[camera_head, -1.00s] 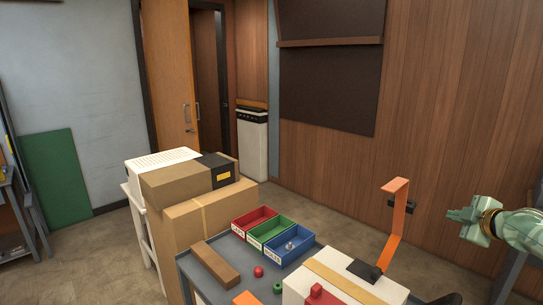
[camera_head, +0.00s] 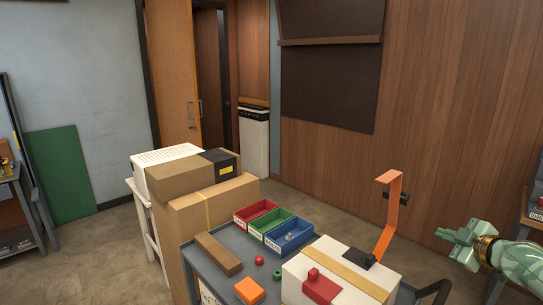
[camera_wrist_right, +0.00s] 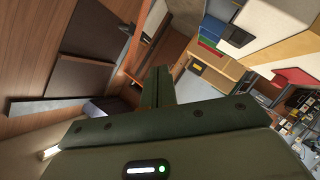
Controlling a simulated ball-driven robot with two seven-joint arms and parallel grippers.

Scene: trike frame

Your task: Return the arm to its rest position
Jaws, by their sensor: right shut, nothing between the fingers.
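My right gripper (camera_head: 452,238) is at the right edge of the head view, raised to the right of the cart and the orange bracket. It is shut and empty. In the right wrist view its fingers (camera_wrist_right: 160,88) stand together with nothing between them. My left gripper is not in either view. The work cart (camera_head: 205,270) stands low in the head view, apart from the right gripper.
An orange upright bracket (camera_head: 390,215) rises beside a white box (camera_head: 335,262) with a red block (camera_head: 320,288). Red, green and blue bins (camera_head: 290,240) sit behind. Cardboard boxes (camera_head: 215,205) stand left. Open floor (camera_head: 340,200) lies before the wood wall.

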